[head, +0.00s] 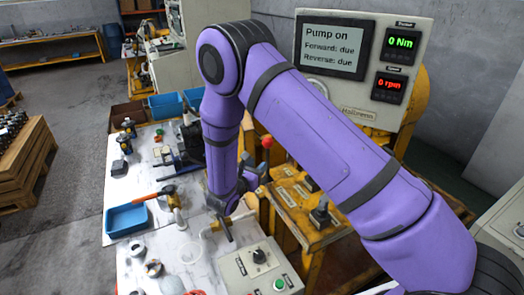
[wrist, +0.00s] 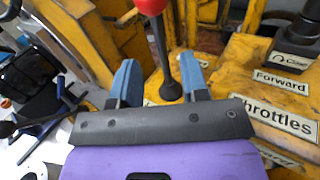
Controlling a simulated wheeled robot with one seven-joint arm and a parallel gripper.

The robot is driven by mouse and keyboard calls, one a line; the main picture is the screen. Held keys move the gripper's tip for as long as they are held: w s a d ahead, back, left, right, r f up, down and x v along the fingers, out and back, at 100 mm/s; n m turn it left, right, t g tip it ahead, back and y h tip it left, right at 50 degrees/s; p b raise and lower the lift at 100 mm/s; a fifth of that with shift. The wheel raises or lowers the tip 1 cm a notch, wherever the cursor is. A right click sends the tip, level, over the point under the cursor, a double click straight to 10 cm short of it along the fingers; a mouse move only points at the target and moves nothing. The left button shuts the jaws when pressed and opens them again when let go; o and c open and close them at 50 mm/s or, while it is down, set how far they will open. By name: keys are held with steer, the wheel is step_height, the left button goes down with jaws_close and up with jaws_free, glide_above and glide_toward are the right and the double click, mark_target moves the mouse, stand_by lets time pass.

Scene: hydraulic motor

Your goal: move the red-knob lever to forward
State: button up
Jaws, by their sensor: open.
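The red-knob lever (head: 266,143) stands on the yellow machine, just beyond the end of my arm in the head view. In the wrist view its red knob (wrist: 151,5) is at the top edge, and its dark shaft (wrist: 163,50) runs down to a black base on the yellow panel. My gripper (wrist: 158,75) is open, with one blue finger on each side of the lower shaft in the picture. I cannot tell whether either finger touches it. In the head view my gripper (head: 254,170) is small and partly hidden beside the lever.
The display (head: 332,47) reads "Pump on", "Forward: due", "Reverse: due"; the readouts show 0 Nm and 0 rpm. A "Forward" label (wrist: 281,82) and a "Throttles" label (wrist: 277,117) lie right of the lever, near a black knob (wrist: 298,40). A cluttered white bench (head: 150,215) is at left.

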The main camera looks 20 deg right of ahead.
mark_target(267, 154)
steer(key=x, duration=1)
steer(key=shift+w+d+f, duration=0.1)
steer(key=shift+w+f, duration=0.05)
steer(key=shift+w, duration=0.15)
jaws_close()
